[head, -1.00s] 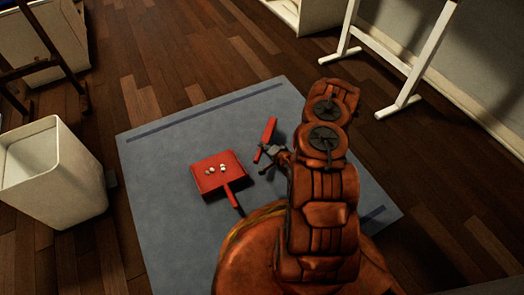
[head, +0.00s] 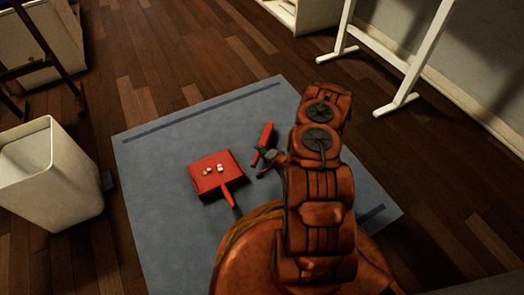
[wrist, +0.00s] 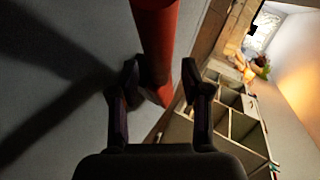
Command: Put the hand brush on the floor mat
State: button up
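Dark shadows lie on the mat (wrist: 50,130) there. How far the brush is above the mat is hard to tell.
A red dustpan (head: 207,180) with several small pale bits lies on the mat. A white bin (head: 50,175) stands left of the mat. A white rack leg (head: 408,85) stands at the right. Shelves (wrist: 235,125) show in the wrist view.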

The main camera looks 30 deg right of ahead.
jog(key=shift+s+r, duration=0.15)
jog(key=shift+r, duration=0.25)
jog(key=a+p+v, duration=0.1)
jog(key=p+v, duration=0.5)
jog(key=v, duration=0.5)
jog(key=w+d+r+n+g, duration=0.1)
jog(key=w+r+n+g, duration=0.3)
jog(key=r+n+g, duration=0.4)
jog(key=s+a+r+n+g, duration=0.1)
jog(key=s+a+r, duration=0.1)
jog(key=r, duration=0.5)
jog(key=s+a+r+n+g, duration=0.1)
jog(key=a+r+n, duration=0.1)
jog(key=r, duration=0.5)
jog(key=s+a+r+n+g, duration=0.2)
jog(key=s+a+r, duration=0.6)
jog(key=s+r, duration=0.4)
jog(key=s+a+r+n+g, duration=0.1)
jog(key=s+a+r+g, duration=0.2)
jog(key=s+a+r, duration=0.6)
jog(key=s+r, duration=0.3)
jog(key=s, duration=0.2)
jog(key=shift+s+n+g+h, duration=0.3)
jog(key=shift+n+g+h, duration=0.1)
